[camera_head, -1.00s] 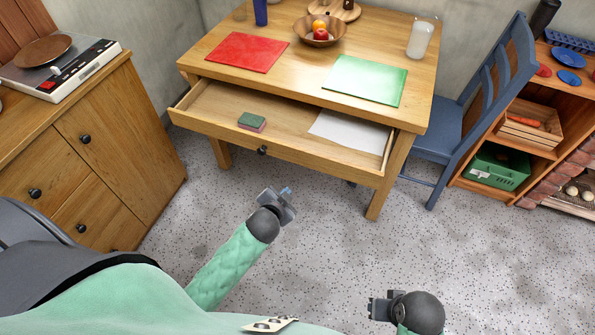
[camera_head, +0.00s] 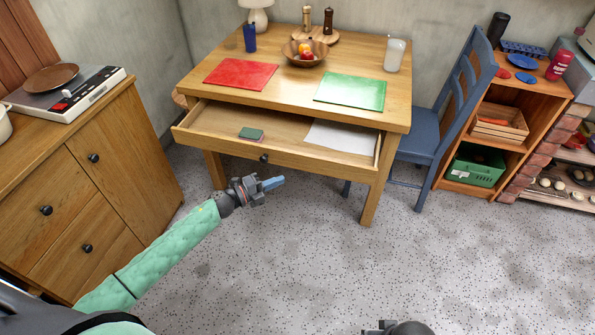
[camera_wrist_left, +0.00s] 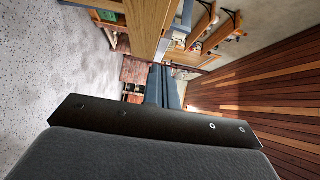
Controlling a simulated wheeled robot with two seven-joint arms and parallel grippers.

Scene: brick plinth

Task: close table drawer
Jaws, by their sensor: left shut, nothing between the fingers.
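The wooden table (camera_head: 290,90) stands ahead of me, and its drawer (camera_head: 215,142) is pulled out towards me. The drawer has a dark round knob (camera_head: 264,157) at the middle of its front. Inside lie a green and pink sponge (camera_head: 251,133) and a white sheet (camera_head: 342,137). My left gripper (camera_head: 272,184) is shut and empty, its blue fingertips just below the knob in the picture and apart from the drawer front. Its blue fingers (camera_wrist_left: 165,88) also show in the left wrist view. My right gripper (camera_head: 379,328) is at the bottom edge, mostly cut off.
A blue chair (camera_head: 435,120) stands right of the table. A wooden cabinet (camera_head: 120,170) is at the left. A shelf (camera_head: 540,105) holds crates at the right. A red mat (camera_head: 240,74), a green mat (camera_head: 350,91) and a fruit bowl (camera_head: 305,55) are on the table. The floor before me is clear.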

